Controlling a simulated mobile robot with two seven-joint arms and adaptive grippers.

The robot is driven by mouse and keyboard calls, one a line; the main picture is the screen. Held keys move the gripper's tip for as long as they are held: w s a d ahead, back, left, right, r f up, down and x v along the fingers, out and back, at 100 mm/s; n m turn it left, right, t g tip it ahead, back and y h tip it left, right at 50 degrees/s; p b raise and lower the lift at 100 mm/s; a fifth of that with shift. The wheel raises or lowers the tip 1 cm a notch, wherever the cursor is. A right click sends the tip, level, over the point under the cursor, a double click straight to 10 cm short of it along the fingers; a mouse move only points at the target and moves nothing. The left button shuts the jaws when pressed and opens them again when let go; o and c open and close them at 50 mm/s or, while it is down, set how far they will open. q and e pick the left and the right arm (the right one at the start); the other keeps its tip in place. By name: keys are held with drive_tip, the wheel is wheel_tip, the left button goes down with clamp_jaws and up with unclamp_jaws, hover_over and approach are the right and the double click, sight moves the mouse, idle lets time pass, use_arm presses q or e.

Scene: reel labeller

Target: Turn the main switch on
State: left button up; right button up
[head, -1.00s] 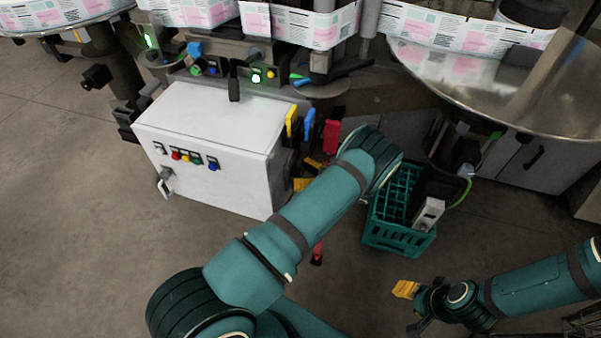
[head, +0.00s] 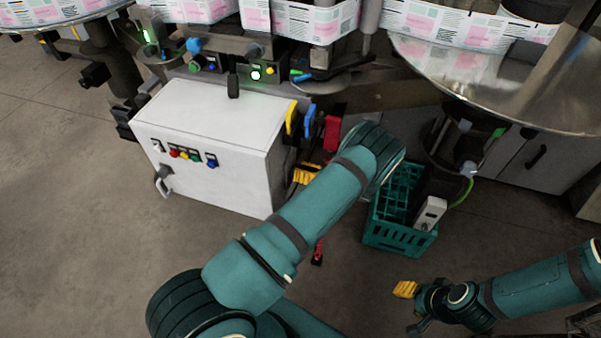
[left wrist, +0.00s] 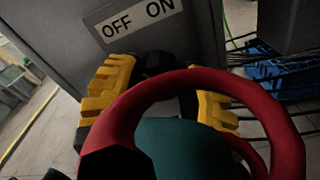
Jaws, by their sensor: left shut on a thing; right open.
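The main switch is on the right side of the white cabinet (head: 205,135), turned away from the head camera. In the left wrist view, a white OFF/ON label (left wrist: 137,22) sits on the grey panel above a dark switch handle (left wrist: 155,64). My left gripper (left wrist: 160,98) has its yellow fingers on either side of the dark handle and is shut on it. The handle's exact angle is mostly hidden. In the head view, the left gripper's yellow fingertips (head: 306,174) show beside the cabinet, partly behind my arm. My right gripper (head: 412,307) is open and empty over the floor.
A red ring (left wrist: 205,80) crosses the left wrist view close to the camera. Yellow (head: 291,118), blue (head: 309,121) and red (head: 332,134) handles hang at the cabinet's side. A green crate (head: 385,236) stands right of my left arm. The front floor is open.

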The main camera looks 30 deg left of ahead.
use_arm(q)
drive_tip(key=m, duration=0.3)
drive_tip(key=shift+m+b, duration=0.35)
drive_tip(key=shift+m, duration=0.05)
drive_tip(key=m, duration=0.3)
drive_tip(key=shift+m, duration=0.3)
drive_tip(key=m, duration=0.6)
drive_tip(key=shift+m, duration=0.4)
drive_tip(key=o, duration=1.2)
drive_tip(key=v, duration=1.2)
